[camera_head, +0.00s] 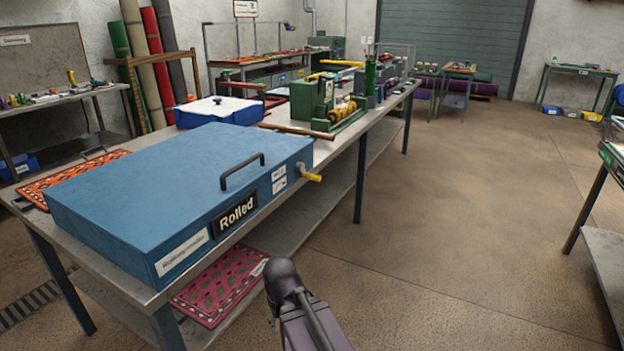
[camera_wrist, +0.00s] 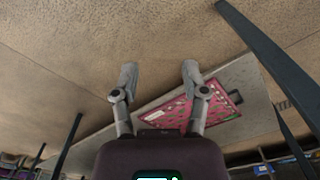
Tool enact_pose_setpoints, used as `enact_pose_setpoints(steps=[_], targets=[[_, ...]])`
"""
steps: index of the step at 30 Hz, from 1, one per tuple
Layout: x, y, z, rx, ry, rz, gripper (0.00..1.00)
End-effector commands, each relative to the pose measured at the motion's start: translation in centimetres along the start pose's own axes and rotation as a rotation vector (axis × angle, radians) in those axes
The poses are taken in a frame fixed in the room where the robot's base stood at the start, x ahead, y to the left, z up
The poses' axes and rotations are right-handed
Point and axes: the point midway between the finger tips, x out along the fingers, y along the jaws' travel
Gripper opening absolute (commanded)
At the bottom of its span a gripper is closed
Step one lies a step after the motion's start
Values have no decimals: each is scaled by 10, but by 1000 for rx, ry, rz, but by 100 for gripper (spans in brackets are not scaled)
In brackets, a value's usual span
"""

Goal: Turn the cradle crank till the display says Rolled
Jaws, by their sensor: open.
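A large blue box (camera_head: 180,190) with a dark lid handle lies on the near workbench in the head view. On its front side, a black display (camera_head: 235,214) reads "Rolled". A yellow-tipped crank-like handle (camera_head: 309,177) sticks out from its right end, beside small white labels. I cannot tell for sure whether this is the cradle crank. A green machine (camera_head: 310,100) with a yellow roller stands farther back on the bench. My gripper (camera_wrist: 159,74) is open and empty in the wrist view, with floor between its fingers. It is apart from the handle.
A pink patterned rug (camera_head: 219,288) lies on the bench's lower shelf and also shows in the wrist view (camera_wrist: 212,104). An orange rug (camera_head: 75,178) lies behind the box. Another table (camera_head: 606,250) stands at the right edge. The floor between is clear.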

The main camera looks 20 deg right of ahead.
Motion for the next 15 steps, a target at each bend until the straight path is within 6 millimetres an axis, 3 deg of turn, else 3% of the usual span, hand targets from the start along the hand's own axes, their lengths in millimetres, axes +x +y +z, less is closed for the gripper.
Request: enact_pose_setpoints(steps=[1, 3, 8, 15], targets=[[0, 0, 0, 0, 0, 0, 57], [0, 0, 0, 0, 0, -1, 68], [0, 1, -7, -11, 5, -23, 68], [-1, 8, -46, -91, 49, -164, 68]])
